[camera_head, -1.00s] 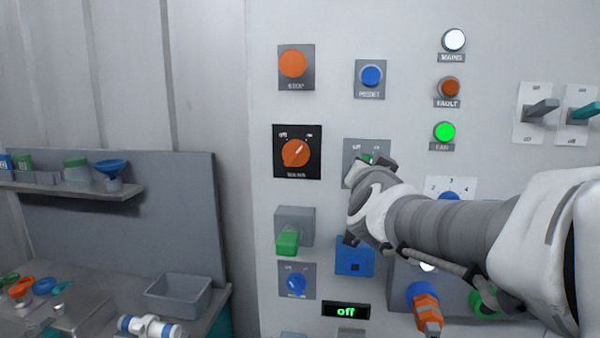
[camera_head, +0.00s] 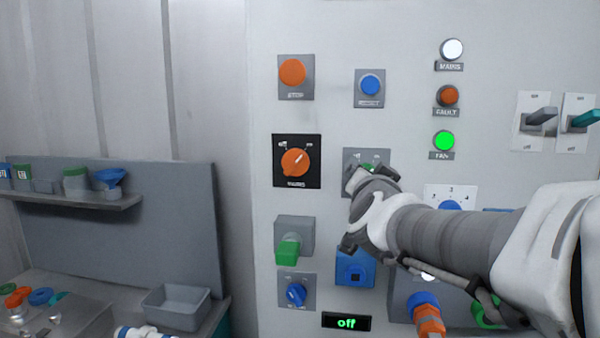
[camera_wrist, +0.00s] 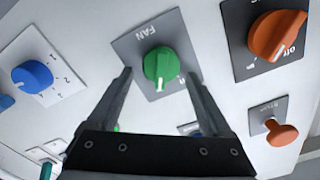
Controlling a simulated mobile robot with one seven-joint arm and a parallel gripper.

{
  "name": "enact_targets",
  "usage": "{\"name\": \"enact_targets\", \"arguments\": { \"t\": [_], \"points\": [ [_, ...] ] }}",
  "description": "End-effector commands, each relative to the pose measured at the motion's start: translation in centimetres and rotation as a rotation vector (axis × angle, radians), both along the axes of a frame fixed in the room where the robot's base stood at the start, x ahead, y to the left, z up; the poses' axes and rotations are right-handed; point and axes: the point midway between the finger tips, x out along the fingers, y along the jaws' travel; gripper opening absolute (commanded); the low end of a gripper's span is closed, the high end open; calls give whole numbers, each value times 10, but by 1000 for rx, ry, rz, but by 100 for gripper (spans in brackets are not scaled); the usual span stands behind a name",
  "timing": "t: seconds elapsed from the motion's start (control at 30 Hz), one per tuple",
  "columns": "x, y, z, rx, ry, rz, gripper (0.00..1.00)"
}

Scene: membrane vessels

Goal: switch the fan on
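The fan switch is a green rotary knob (camera_wrist: 160,64) on a grey plate (camera_wrist: 126,46) marked FAN in the wrist view. In the head view only a sliver of the green knob (camera_head: 367,167) shows, with my gripper (camera_head: 366,186) in front of it. My gripper (camera_wrist: 158,77) is open in the wrist view, with one fingertip on each side of the knob. A gap shows between each finger and the knob. The round fan lamp (camera_head: 444,141) glows green on the panel.
The orange mains knob (camera_head: 295,162) is left of the fan switch, with the stop button (camera_head: 292,72) and blue reset button (camera_head: 370,85) above. A blue selector (camera_wrist: 32,77) is on the other side. A display (camera_head: 346,322) below reads "off".

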Motion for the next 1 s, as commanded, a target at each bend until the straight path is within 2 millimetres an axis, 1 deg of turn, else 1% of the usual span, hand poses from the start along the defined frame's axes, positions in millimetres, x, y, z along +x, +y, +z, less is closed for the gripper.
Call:
{"name": "enact_targets", "arguments": {
  "t": [0.23, 0.37, 0.47, 0.7, 1.0],
  "points": [
    [-2, 0, 1, -1, -1, 0, 84],
    [-11, 2, 2, -1, -3, 1, 84],
    [-25, 5, 3, -1, -4, 0, 84],
    [-67, 13, 3, -1, -4, 0, 84],
    [-114, 22, 3, -3, -3, -1, 84]
  ]
}}
